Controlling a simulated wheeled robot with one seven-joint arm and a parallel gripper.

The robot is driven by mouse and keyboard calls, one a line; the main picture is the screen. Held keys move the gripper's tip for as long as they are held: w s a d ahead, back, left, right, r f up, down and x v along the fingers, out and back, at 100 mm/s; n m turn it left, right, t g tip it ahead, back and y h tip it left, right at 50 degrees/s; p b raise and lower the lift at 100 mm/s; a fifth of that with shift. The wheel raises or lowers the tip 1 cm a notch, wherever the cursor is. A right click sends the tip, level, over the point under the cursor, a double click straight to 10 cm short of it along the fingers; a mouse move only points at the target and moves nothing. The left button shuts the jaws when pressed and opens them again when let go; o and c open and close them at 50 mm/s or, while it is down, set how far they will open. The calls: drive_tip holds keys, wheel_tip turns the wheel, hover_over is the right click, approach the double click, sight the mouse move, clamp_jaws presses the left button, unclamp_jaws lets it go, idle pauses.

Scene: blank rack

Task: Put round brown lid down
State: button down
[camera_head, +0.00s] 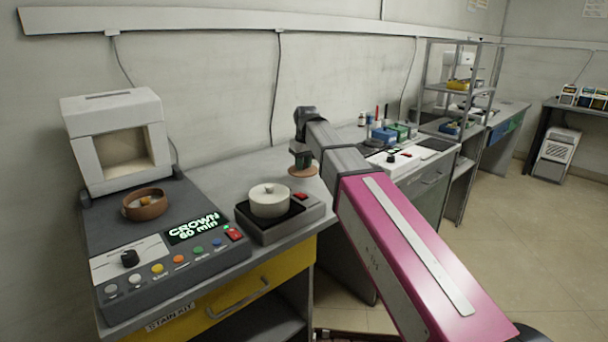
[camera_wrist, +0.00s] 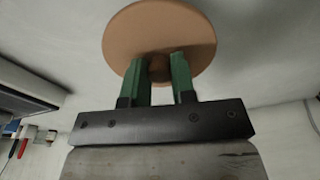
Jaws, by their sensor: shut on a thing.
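The round brown lid (camera_wrist: 195,40) fills the top middle of the wrist view. My gripper (camera_wrist: 159,72), with green fingers, is shut on the lid's knob. In the head view the lid (camera_head: 304,172) hangs below my gripper (camera_head: 301,158), to the right of the white pot and close to the bench top. I cannot tell whether it touches the bench. A brown bowl (camera_head: 146,208) with something small inside sits on the dark machine at the left, without a cover.
A white lidded pot (camera_head: 269,203) stands on a dark heater unit (camera_head: 252,228). The control machine (camera_head: 190,262) shows "CROWN 60 min". A white box-shaped oven (camera_head: 112,107) stands behind the bowl. Bare bench (camera_head: 225,178) lies behind the pot. Bottles and blocks stand farther right.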

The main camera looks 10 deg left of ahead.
sight(304, 171)
drive_tip(key=shift+w+d+f, duration=0.1)
drive_tip(key=shift+f, duration=1.95)
drive_tip(key=c, duration=0.9)
unclamp_jaws()
drive_tip(key=shift+f, duration=0.1)
drive_tip(key=shift+c, duration=0.2)
wheel_tip(304, 171, up, 12)
drive_tip(key=s, duration=0.1)
drive_tip(key=shift+d, duration=0.45)
drive_tip(key=shift+s, duration=0.1)
